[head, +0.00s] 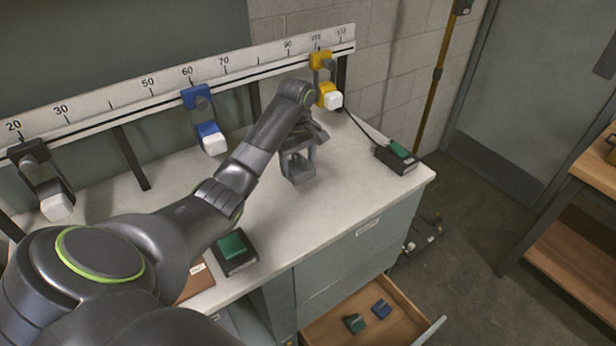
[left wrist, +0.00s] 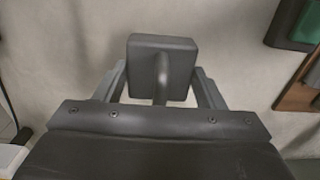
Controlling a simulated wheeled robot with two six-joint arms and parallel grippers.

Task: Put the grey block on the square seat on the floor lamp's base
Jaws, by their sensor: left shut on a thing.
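My left gripper (head: 299,168) is over the white worktop in the head view, shut. In the left wrist view its two fingers (left wrist: 161,90) are shut on the grey block (left wrist: 150,62), a dark square plate with a raised grip. In the head view I cannot clearly tell the block from the gripper. The floor lamp's yellow pole (head: 437,85) stands on the right by the wall. Its dark base (head: 421,236) is on the floor beyond the cabinet's right end, partly hidden by the cabinet. The square seat is too small to make out. My right gripper is out of view.
A ruled rail (head: 150,82) carries black, blue (head: 204,115) and yellow (head: 325,80) lamps. Boxes with green tops stand at the worktop's front (head: 234,250) and right corner (head: 397,157). An open drawer (head: 375,325) holds a green and a blue block. A wooden bench (head: 580,215) stands right.

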